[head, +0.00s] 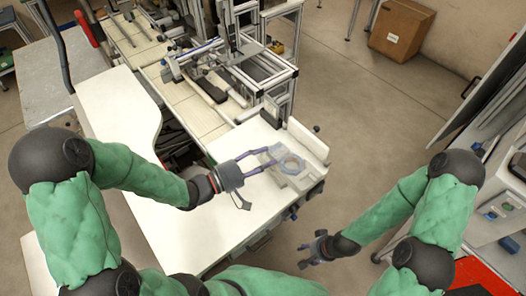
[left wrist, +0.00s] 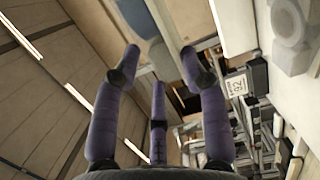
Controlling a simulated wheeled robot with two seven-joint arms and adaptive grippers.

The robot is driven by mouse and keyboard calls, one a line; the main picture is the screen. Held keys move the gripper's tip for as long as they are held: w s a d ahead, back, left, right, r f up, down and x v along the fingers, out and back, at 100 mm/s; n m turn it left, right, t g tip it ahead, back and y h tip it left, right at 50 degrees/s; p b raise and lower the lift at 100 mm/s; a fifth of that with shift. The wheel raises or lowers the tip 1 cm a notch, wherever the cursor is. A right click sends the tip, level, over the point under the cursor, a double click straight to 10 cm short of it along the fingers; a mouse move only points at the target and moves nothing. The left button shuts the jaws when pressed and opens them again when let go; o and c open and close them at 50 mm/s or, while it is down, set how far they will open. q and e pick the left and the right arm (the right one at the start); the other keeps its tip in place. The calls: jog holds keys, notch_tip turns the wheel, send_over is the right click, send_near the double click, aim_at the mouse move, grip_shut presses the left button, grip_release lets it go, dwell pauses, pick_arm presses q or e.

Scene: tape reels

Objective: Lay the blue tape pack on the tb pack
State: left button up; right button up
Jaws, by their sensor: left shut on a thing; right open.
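My right gripper (head: 318,246) is open and empty, off the table's right side.
The white table (head: 235,222) is bare left of the block. A small labelled box (left wrist: 239,85) stands at the table's back edge. A metal frame with machinery (head: 240,65) stands behind. A cardboard box (head: 400,30) is on the floor far right, and open floor lies between.

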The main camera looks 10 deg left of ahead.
pick_arm(q)
jog(key=w+a+f+b, duration=0.1)
jog(key=w+f, duration=0.1)
jog(key=w, duration=0.1)
jog(key=w+a+f+b, duration=0.1)
jog(key=w+a+f, duration=0.1)
jog(key=w+f, duration=0.1)
jog(key=w+a+f+b, duration=0.1)
jog(key=w+f, duration=0.2)
jog(key=shift+w+a+f, duration=0.2)
jog(key=shift+w+a, duration=0.05)
jog(key=shift+a, duration=0.1)
notch_tip(320, 180, down, 3)
jog(key=shift+w+f+b, duration=0.1)
jog(key=shift+w+b, duration=0.05)
jog(key=shift+b, duration=0.4)
